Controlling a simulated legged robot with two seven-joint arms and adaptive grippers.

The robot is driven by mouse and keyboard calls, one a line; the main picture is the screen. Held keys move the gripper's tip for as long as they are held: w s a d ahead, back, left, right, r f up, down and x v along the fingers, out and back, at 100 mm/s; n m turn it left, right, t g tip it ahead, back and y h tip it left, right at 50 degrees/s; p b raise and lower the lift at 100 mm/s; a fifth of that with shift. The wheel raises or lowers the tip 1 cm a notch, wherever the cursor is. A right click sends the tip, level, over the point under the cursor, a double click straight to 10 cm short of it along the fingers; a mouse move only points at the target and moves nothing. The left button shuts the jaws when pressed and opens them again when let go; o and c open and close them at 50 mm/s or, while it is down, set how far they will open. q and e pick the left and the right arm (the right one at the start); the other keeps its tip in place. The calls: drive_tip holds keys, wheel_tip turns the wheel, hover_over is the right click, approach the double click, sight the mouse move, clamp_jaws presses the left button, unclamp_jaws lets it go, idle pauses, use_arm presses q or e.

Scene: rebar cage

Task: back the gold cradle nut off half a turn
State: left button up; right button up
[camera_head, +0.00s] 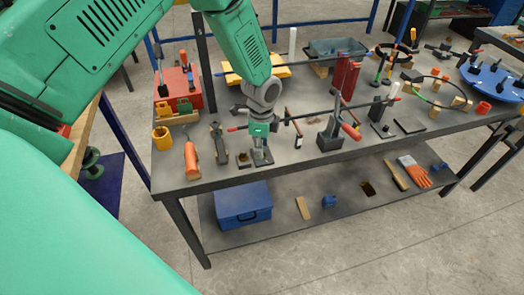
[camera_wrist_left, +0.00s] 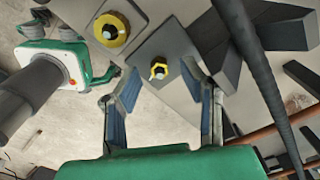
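My left gripper (camera_wrist_left: 160,69) is open, with one finger on each side of the nut in this view. I cannot tell whether either finger touches it. In the head view my left gripper (camera_head: 261,146) points down over the front left of the grey bench, at a small grey cradle (camera_head: 264,159). The nut is not clear there, hidden by the gripper. My right gripper is in neither view.
A dark bar (camera_wrist_left: 262,75) runs close beside the right finger. A block with a larger yellow ring (camera_wrist_left: 111,30) lies nearby; a small block (camera_head: 243,161) sits left of the gripper.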

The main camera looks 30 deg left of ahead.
use_arm(q)
drive_tip(key=shift+f, duration=1.15)
clamp_jaws()
drive_tip(key=shift+n, duration=0.3)
